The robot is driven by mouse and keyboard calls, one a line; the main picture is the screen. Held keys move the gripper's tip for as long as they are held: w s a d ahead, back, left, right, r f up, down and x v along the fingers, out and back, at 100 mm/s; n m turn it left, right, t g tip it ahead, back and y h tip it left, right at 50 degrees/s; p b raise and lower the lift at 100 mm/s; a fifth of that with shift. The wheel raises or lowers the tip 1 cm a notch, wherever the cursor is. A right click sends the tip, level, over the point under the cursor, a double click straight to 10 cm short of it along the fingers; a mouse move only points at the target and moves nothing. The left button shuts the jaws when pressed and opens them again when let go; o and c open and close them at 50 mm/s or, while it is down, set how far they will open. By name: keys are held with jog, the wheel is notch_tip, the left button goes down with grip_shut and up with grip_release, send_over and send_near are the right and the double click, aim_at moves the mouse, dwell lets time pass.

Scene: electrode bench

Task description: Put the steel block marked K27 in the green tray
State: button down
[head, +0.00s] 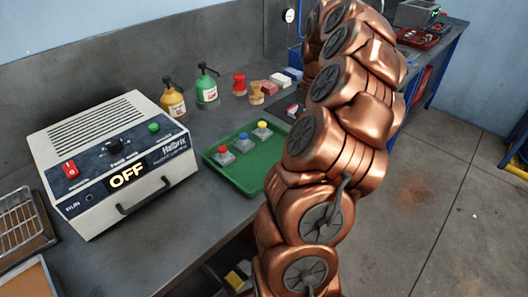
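The green tray (236,178) lies on the grey bench, partly hidden by my copper arm at its right. My arm rises across the middle of the head view and hides part of the bench. My gripper is not in view.
A white furnace-like box (110,165) reading OFF stands left of the tray. Behind are a yellow bottle (173,103), a green bottle (207,92), red (239,83) and tan (256,93) stamp-like pieces. A wire rack (22,225) is far left. Open floor (440,210) lies right.

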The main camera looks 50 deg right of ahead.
jog(key=p, duration=0.3)
send_over(267, 163)
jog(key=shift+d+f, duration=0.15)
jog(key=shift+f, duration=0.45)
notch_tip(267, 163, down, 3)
jog(key=shift+p, duration=0.65)
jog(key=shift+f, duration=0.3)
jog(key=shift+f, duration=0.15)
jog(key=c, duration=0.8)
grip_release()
